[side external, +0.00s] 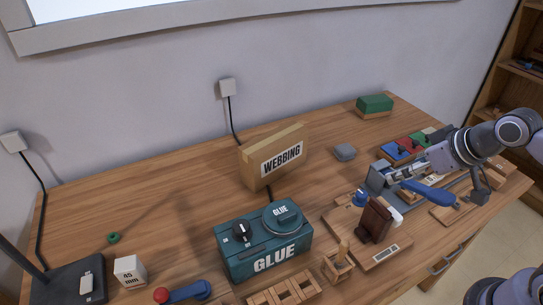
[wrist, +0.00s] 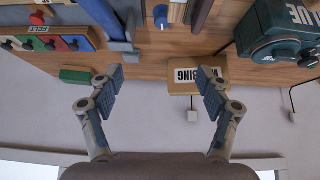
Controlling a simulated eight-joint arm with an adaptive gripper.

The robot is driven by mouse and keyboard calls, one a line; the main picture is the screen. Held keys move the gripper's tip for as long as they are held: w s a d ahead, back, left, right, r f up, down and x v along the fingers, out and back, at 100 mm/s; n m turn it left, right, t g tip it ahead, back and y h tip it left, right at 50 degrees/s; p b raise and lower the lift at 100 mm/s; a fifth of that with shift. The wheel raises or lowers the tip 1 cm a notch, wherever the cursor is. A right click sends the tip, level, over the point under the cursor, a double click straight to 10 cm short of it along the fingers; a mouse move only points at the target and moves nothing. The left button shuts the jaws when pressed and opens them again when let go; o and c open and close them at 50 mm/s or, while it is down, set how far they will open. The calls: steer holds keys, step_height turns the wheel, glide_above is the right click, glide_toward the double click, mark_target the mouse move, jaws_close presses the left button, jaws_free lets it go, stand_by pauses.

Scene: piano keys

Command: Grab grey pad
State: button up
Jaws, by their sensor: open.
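The grey pad (side external: 345,152) is a small, rounded grey block lying on the wooden desk in the side external view. It sits right of the webbing box and left of the coloured blocks. I cannot make it out clearly in the wrist view. My gripper (side external: 430,182) is over the right part of the desk, to the right of the pad and apart from it. In the wrist view my gripper (wrist: 158,88) has its two fingers wide apart, with nothing between them.
The webbing box (side external: 274,157) stands left of the pad, and a green block (side external: 375,105) lies behind it. Coloured blocks (side external: 402,149) and a wooden stand with a brown block (side external: 374,220) are near my gripper. A teal glue box (side external: 263,243) is at the front.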

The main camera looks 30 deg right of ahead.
steer(key=w+d+r+n+g+h, duration=0.15)
steer(key=w+r+n, duration=0.25)
steer(key=w, duration=0.4)
steer(key=n+g+h, duration=0.3)
steer(key=n+g, duration=0.3)
steer(key=n, duration=0.6)
glide_above(342, 149)
steer(key=a, duration=0.4)
step_height(342, 149, down, 13)
steer(key=shift+x, duration=4.9)
steer(key=shift+w, duration=0.1)
steer(key=c, duration=1.2)
